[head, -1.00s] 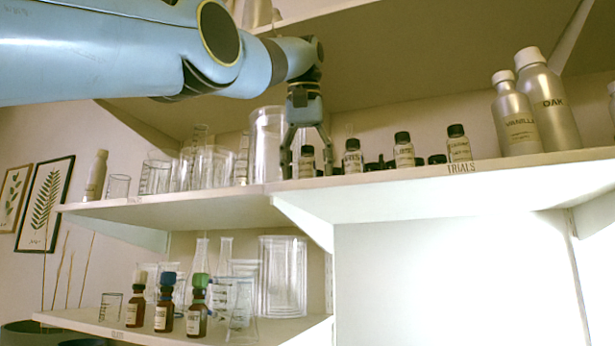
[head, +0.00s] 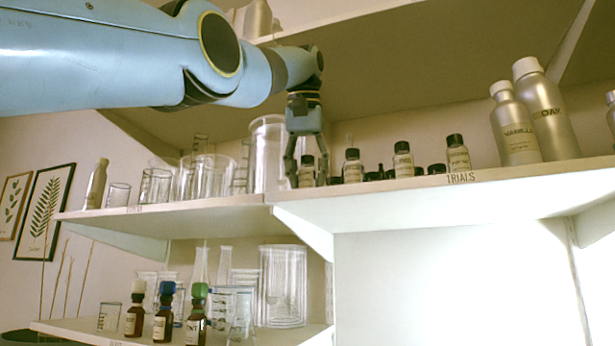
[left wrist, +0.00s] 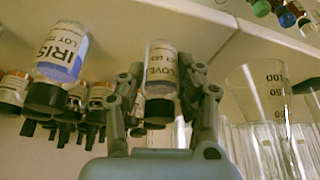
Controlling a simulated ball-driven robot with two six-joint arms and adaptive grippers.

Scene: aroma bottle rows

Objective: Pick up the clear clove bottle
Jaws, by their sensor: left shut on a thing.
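The clear clove bottle (head: 307,172) has a black cap and a pale label. It is upright at the left end of a row of small bottles on the upper shelf. My left gripper (head: 307,177) reaches down from above and is shut on it, one finger on each side. The left wrist view looks at it upside down: the bottle (left wrist: 160,68), its label ending in "LOVE", is between the fingers (left wrist: 163,95). I cannot tell whether its base touches the shelf. My right gripper is not in view.
The Iris bottle (left wrist: 62,58) stands close beside it, also in the head view (head: 353,166). More small bottles (head: 403,160) follow to the right. Glass beakers (head: 268,155) stand close on the left. Tall metal bottles (head: 545,110) are at the right. The shelf above limits headroom.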

